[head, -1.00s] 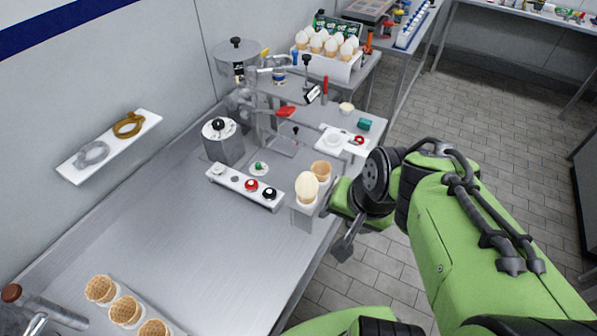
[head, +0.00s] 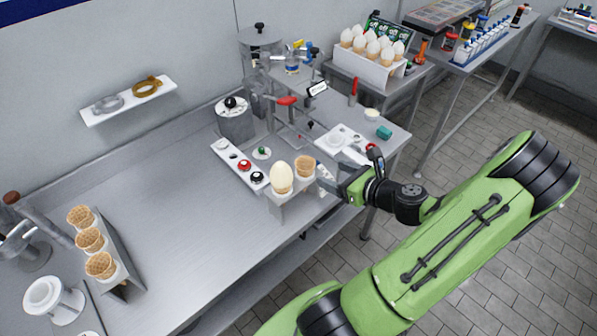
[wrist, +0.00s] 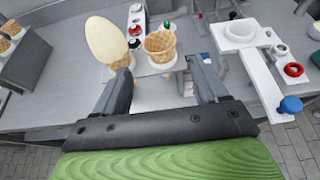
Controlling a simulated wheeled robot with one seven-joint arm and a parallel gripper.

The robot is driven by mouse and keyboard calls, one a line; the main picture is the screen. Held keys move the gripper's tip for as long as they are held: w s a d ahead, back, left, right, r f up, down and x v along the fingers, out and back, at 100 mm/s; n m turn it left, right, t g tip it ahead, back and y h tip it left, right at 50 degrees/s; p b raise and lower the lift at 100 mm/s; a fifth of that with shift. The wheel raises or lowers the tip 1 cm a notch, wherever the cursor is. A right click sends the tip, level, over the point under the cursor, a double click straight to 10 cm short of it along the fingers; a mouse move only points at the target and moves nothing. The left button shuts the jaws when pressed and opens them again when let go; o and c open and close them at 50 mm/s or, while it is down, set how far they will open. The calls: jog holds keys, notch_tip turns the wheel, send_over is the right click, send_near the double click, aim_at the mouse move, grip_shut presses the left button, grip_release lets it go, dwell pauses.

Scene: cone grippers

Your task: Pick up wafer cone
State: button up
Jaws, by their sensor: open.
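An empty wafer cone (head: 305,167) stands in a small metal holder (head: 290,208) near the table's front edge. Beside it, on its left, is a cone topped with a tall cream-coloured scoop (head: 281,175). My gripper (head: 332,182) is just right of the holder. In the wrist view the empty wafer cone (wrist: 160,46) is ahead, between the lines of the two open fingers of my gripper (wrist: 161,80). The cream-topped cone (wrist: 106,42) is in front of the left finger there. Nothing is between the fingers. The cones' lower parts are hidden by the holder.
A rack of several wafer cones (head: 90,240) stands at the left. A strip with coloured knobs (head: 240,165) lies just behind the holder. A white plate with a ring (head: 338,140) is behind the gripper. The middle of the table is clear.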

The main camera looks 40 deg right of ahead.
aim_at(301, 163)
jog(key=x, duration=0.9)
jog(key=shift+a+f, duration=0.1)
jog(key=x, duration=0.5)
jog(key=shift+f, duration=0.3)
jog(key=shift+s, duration=0.1)
jog(key=c, duration=0.4)
